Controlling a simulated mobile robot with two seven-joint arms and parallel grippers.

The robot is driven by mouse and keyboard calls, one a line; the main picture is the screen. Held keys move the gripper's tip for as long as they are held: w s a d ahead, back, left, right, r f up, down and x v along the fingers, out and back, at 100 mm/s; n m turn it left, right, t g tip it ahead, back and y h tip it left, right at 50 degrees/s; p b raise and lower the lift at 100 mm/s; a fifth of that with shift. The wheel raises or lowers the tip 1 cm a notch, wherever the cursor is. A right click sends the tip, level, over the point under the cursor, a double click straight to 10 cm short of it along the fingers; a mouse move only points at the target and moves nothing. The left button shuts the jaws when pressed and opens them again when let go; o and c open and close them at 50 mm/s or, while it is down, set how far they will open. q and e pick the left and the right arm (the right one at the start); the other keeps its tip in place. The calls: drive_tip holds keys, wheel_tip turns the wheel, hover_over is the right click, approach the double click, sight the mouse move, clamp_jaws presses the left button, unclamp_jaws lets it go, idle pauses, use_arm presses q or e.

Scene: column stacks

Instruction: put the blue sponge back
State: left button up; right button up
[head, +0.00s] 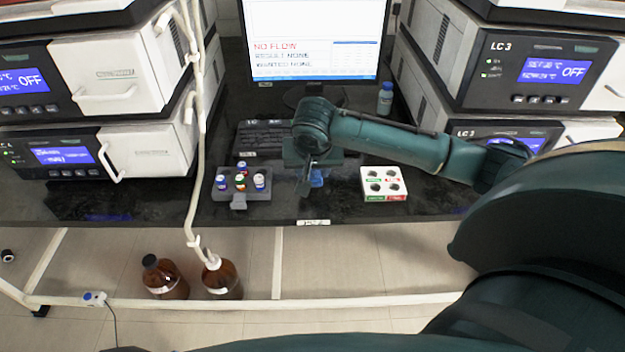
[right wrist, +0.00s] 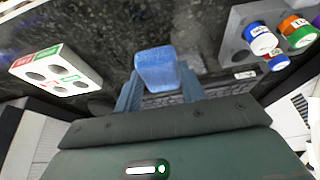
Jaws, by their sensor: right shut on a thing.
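The blue sponge (right wrist: 156,68) is a small light-blue block between the fingertips of my right gripper (right wrist: 158,88) in the right wrist view. My right gripper is shut on it. In the head view my right gripper (head: 312,182) is over the dark bench, and a bit of the sponge (head: 317,178) shows beside its fingers. The rest of the sponge is hidden there by the gripper. I cannot tell whether the sponge touches the bench. My left gripper is not in view.
A grey rack (head: 238,196) with several capped vials stands left of the gripper. A white tray with holes (head: 384,197) stands right. Behind are a keyboard (head: 262,138), a monitor (head: 315,40) and a bottle (head: 385,100). Instrument stacks flank the bench; brown bottles (head: 222,280) stand below.

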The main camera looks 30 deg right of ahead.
sight(313, 175)
drive_tip(key=shift+f, duration=1.45)
drive_tip(key=shift+f, duration=0.1)
drive_tip(key=o, duration=1)
